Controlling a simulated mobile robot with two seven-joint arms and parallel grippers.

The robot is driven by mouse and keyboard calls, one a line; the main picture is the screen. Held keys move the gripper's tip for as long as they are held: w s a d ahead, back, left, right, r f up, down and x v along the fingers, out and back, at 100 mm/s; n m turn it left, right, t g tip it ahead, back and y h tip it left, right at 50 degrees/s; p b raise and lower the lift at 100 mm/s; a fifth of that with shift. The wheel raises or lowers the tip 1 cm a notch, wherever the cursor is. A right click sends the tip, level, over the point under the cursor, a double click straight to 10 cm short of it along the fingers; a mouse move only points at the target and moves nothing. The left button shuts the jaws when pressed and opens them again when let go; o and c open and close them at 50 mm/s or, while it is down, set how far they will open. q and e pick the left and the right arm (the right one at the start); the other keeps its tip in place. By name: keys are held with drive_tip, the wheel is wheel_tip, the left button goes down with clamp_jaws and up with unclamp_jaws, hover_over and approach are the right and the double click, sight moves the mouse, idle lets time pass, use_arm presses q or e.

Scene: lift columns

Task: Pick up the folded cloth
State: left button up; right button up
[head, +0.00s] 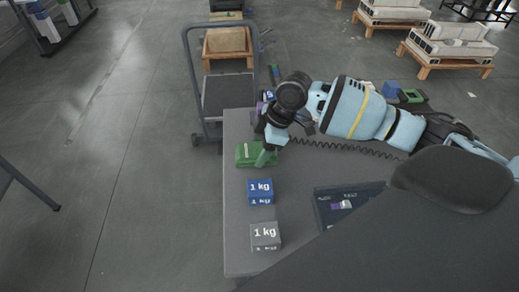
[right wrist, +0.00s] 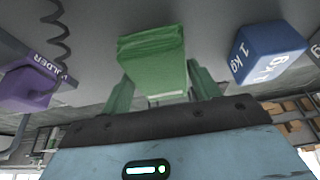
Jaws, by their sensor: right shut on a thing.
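The folded green cloth (head: 246,153) is at the left edge of the grey table, behind the blue weight. My right gripper (head: 265,158) reaches down onto it from above and partly hides it. In the right wrist view, the cloth (right wrist: 152,52) is a thick layered stack between the two green fingers of the gripper (right wrist: 161,88), which are shut on it. I cannot tell whether the cloth is clear of the table top. My left gripper is not in view.
A blue 1 kg block (head: 260,192) and a grey 1 kg block (head: 265,237) stand in front of the cloth. A purple holder (right wrist: 25,88) shows in the right wrist view. A cart (head: 226,97) stands beyond the table; floor to the left is open.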

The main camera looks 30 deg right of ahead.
sight(259, 149)
drive_tip(key=v, duration=0.3)
drive_tip(key=shift+w+d, duration=0.1)
drive_tip(key=s+d, duration=0.1)
drive_tip(key=d, duration=0.3)
drive_tip(key=s+d+r+b, duration=0.1)
drive_tip(key=d, duration=0.4)
drive_tip(key=s+d, duration=0.2)
drive_tip(key=d, duration=0.2)
drive_tip(key=shift+s+d+r, duration=0.1)
drive_tip(key=shift+d+r, duration=0.05)
drive_tip(key=shift+d, duration=0.1)
drive_tip(key=shift+d+r, duration=0.1)
drive_tip(key=shift+d, duration=0.25)
drive_tip(key=o, duration=0.4)
drive_tip(key=c, duration=0.3)
drive_tip(key=shift+s, duration=0.1)
